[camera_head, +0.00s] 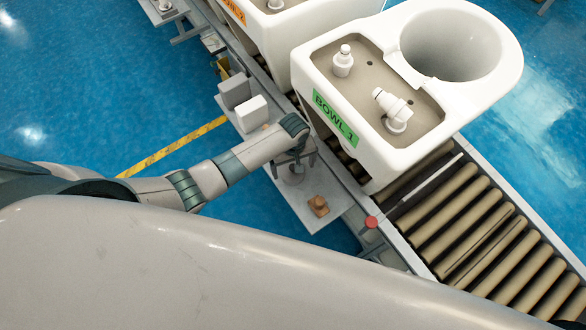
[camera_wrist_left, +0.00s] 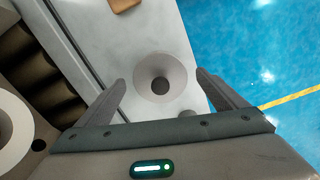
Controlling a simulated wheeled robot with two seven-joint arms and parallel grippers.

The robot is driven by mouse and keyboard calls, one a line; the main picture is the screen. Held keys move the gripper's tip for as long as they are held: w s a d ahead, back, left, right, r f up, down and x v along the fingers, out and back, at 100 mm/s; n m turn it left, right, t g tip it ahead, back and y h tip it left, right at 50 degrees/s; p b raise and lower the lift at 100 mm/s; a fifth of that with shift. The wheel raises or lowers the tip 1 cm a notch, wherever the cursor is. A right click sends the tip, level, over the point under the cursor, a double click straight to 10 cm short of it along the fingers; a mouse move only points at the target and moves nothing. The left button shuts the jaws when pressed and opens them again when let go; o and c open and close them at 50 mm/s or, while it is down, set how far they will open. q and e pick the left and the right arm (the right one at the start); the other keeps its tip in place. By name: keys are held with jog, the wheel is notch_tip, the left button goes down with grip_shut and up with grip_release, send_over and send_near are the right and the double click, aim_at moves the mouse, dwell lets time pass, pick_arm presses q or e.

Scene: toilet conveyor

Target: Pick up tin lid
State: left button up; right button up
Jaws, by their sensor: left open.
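The tin lid (camera_wrist_left: 160,77) looks like a round grey cone-shaped disc with a dark centre, lying on the pale side shelf (camera_wrist_left: 105,25). In the head view it shows as a small grey round piece (camera_head: 294,174), partly hidden below my left gripper (camera_head: 292,158). In the left wrist view my left gripper (camera_wrist_left: 161,80) is open and empty, with one finger on each side of the lid in the picture. I see no contact, and the height of the fingers above it cannot be told. My right gripper is not in view.
A white toilet labelled BOWL 1 (camera_head: 468,88) stands on the roller conveyor (camera_head: 470,215), close right of my left gripper. A brown block (camera_head: 318,206) lies on the shelf. White boxes (camera_head: 252,113) stand left of the gripper. A red button (camera_head: 371,221) is at the conveyor edge.

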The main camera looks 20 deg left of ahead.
aim_at(293, 169)
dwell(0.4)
pick_arm(q)
jog(key=c, duration=1.1)
jog(key=shift+r, duration=0.1)
jog(key=shift+r, duration=0.45)
jog(key=r, duration=0.3)
jog(key=shift+s+r, duration=0.1)
jog(key=shift+s, duration=0.1)
jog(key=s+d+r, duration=0.1)
jog(key=s+r, duration=0.1)
jog(key=s, duration=0.1)
jog(key=s+d+r, duration=0.1)
jog(key=s+r, duration=0.1)
jog(key=s, duration=0.2)
jog(key=s+d+r, duration=0.1)
jog(key=s+r, duration=0.1)
jog(key=s, duration=0.1)
jog(key=shift+s+d+r, duration=0.3)
jog(key=shift+d+r, duration=0.05)
jog(key=shift+d, duration=0.05)
